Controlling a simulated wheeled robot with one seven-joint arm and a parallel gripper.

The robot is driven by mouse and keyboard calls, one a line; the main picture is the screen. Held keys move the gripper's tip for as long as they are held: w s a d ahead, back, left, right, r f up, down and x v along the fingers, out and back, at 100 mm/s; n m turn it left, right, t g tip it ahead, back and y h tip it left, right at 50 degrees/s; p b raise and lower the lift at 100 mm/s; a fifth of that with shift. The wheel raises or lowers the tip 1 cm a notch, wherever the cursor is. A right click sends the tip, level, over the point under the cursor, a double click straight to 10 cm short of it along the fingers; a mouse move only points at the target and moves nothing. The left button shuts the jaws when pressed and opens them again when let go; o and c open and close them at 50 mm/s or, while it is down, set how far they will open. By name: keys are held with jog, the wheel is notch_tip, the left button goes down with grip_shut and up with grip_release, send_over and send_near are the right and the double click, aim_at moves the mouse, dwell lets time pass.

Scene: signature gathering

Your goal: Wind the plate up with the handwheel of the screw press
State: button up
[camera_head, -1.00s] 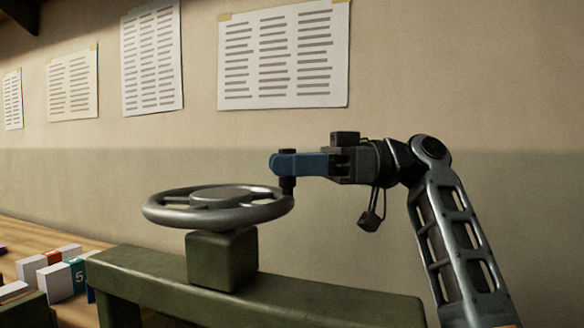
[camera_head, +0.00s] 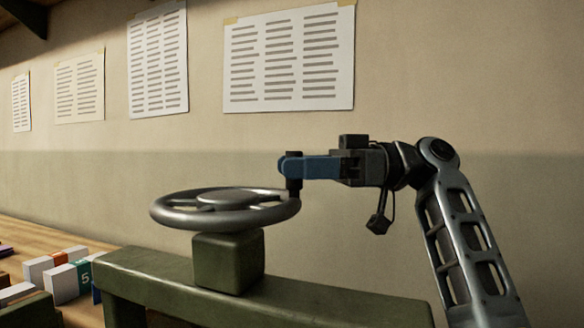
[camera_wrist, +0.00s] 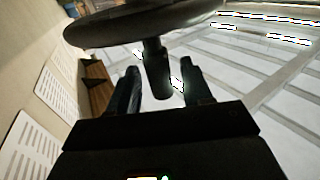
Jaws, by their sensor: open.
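The grey metal handwheel (camera_head: 188,216) lies flat on a green block (camera_head: 228,262) on top of the press's green crossbeam (camera_head: 300,302). A dark upright handle (camera_head: 294,187) stands on the right of its rim. My gripper (camera_head: 290,167) comes in from the right at handle height, its blue finger across the handle. In the wrist view the open fingers (camera_wrist: 160,70) stand on either side of the handle (camera_wrist: 156,82), with a gap visible. The wheel (camera_wrist: 130,24) crosses the top of that view. The plate is not in view.
White and coloured numbered blocks (camera_head: 62,282) stand on a wooden table (camera_head: 35,236) at the left. Sheets of printed lines (camera_head: 290,60) hang on the wall behind. The space above the wheel is clear.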

jog(key=d, duration=0.6)
jog(key=shift+w+d+b, duration=0.2)
jog(key=shift+w+b, duration=0.2)
